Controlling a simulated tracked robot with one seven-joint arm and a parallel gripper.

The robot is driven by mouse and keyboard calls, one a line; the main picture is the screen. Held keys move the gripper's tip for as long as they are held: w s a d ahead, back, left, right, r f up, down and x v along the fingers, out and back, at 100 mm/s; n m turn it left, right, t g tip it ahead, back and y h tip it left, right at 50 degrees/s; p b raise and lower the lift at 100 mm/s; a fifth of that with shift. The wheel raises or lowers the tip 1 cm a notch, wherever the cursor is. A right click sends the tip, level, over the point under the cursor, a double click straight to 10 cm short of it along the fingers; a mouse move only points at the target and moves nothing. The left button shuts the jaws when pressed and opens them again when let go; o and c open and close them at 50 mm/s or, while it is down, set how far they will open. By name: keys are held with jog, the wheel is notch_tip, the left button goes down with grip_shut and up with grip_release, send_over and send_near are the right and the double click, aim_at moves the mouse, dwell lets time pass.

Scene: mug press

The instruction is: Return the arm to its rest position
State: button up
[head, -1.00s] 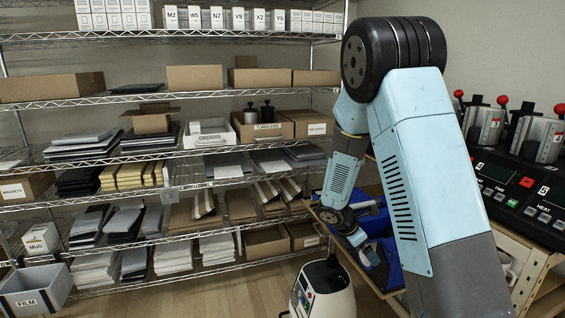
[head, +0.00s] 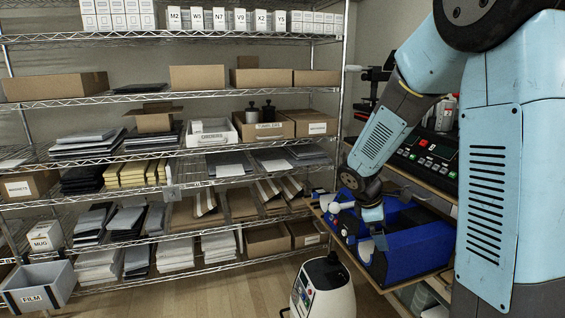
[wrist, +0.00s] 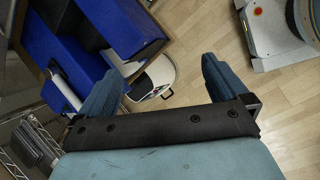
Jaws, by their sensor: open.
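My gripper (head: 378,238) hangs at the end of my bent arm, over the near edge of the bench in the head view. In the wrist view my gripper (wrist: 163,74) has its two blue fingers spread wide, with nothing between them but the floor and part of a white machine farther below. My forearm folds down from the upper right, and my large upper link covers the right side of the head view.
A wooden bench with blue holders (head: 418,251) and white cylindrical pieces lies beside my gripper. The black press panel (head: 432,155) is behind my arm. A white machine (head: 320,287) stands on the floor. A loaded wire shelf (head: 180,185) fills the left.

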jog(key=s+a+r+m+t+y, duration=0.1)
jog(key=s+r+m+t+y, duration=0.1)
jog(key=s+r+m, duration=0.5)
jog(key=s+a+r+m+t+y, duration=0.1)
jog(key=s+a+r+m+y, duration=0.1)
jog(key=s+r+m, duration=0.5)
jog(key=shift+s+a+r+m+t+y, duration=0.1)
jog(key=shift+s+r+m+t+y, duration=0.15)
jog(key=shift+s+r, duration=1.45)
jog(key=shift+s+a+r+m+t+y, duration=0.15)
jog(key=shift+s+r+y, duration=0.15)
jog(key=shift+s, duration=2.65)
jog(key=shift+d, duration=0.1)
